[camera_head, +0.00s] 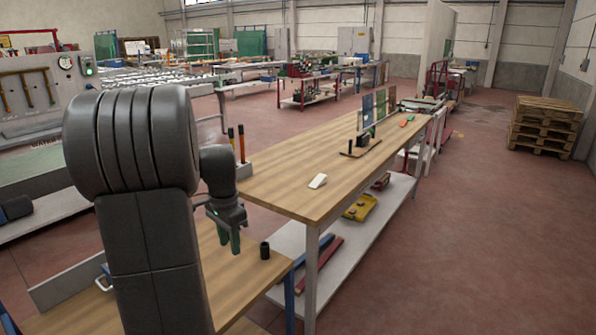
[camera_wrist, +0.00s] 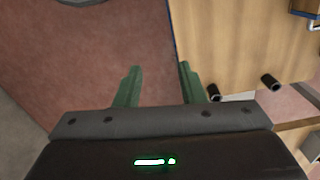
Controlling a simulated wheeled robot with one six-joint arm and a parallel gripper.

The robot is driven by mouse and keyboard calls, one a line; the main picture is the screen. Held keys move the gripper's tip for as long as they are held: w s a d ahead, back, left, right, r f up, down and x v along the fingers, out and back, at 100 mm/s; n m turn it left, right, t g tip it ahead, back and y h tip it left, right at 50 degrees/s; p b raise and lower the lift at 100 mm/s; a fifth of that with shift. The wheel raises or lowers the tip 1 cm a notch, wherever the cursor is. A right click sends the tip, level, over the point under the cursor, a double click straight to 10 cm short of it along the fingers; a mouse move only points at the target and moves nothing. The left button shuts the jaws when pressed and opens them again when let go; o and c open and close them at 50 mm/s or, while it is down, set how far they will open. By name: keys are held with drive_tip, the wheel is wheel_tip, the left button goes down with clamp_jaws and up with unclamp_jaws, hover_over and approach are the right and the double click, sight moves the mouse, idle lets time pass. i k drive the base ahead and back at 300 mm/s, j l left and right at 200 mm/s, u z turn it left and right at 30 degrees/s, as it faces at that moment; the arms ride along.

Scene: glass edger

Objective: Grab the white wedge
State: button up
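The white wedge (camera_head: 318,181) lies on the near part of the long wooden workbench (camera_head: 290,185) in the head view. My gripper (camera_head: 231,244) hangs to the left of that bench, near a lower wooden table, well apart from the wedge. In the wrist view my gripper (camera_wrist: 157,82) shows two green fingers spread apart with nothing between them. The wedge does not show clearly in the wrist view.
A black cylinder (camera_head: 265,250) stands on the lower wooden table (camera_head: 230,275), close to my gripper. Tools with orange handles (camera_head: 241,140) stand at the long bench's left edge. A rack with panels (camera_head: 372,112) is farther back. Red floor is open at right.

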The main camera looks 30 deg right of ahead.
sight(322, 179)
drive_tip(key=i+l, duration=0.2)
drive_tip(key=l, duration=0.2)
drive_tip(key=i+l, duration=0.15)
drive_tip(key=l, duration=0.2)
drive_tip(key=i+l+u, duration=0.1)
drive_tip(key=l, duration=0.3)
drive_tip(key=i+l, duration=0.25)
drive_tip(key=l, duration=0.15)
drive_tip(key=i+l, duration=0.15)
drive_tip(key=l, duration=0.25)
drive_tip(key=i+l+u, duration=0.1)
drive_tip(key=l, duration=0.3)
drive_tip(key=i+l, duration=0.25)
drive_tip(key=l, duration=0.2)
drive_tip(key=i+l, duration=0.15)
drive_tip(key=l, duration=0.25)
